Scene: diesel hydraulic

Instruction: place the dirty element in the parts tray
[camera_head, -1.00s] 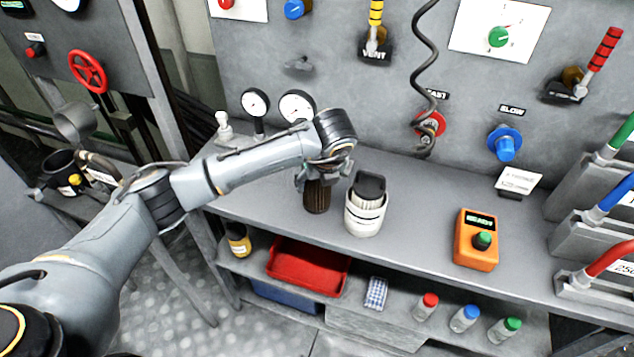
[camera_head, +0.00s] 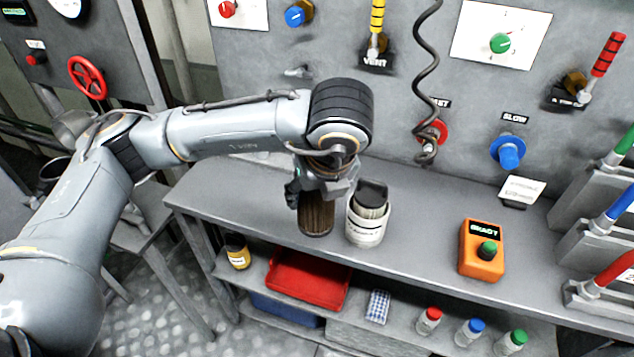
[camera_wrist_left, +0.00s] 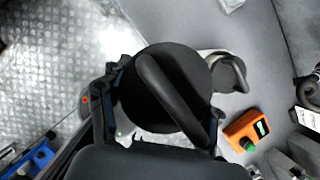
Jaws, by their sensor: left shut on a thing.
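The dirty element (camera_head: 316,216) is a brown pleated cylinder, upright at the bench top, left of a white canister. My left gripper (camera_head: 318,190) is above it with its fingers down around its top, shut on it. In the left wrist view its black round cap with a bar handle (camera_wrist_left: 168,88) lies between the fingers. I cannot tell whether its base touches the bench. The red parts tray (camera_head: 309,284) is on the shelf below the bench and looks empty. My right gripper is not in view.
The white canister with a dark top (camera_head: 368,222) stands close to the right of the element. An orange box with a green knob (camera_head: 482,250) is farther right. A yellow-labelled jar (camera_head: 237,251), a checked cloth (camera_head: 377,306) and capped bottles (camera_head: 428,320) share the shelf.

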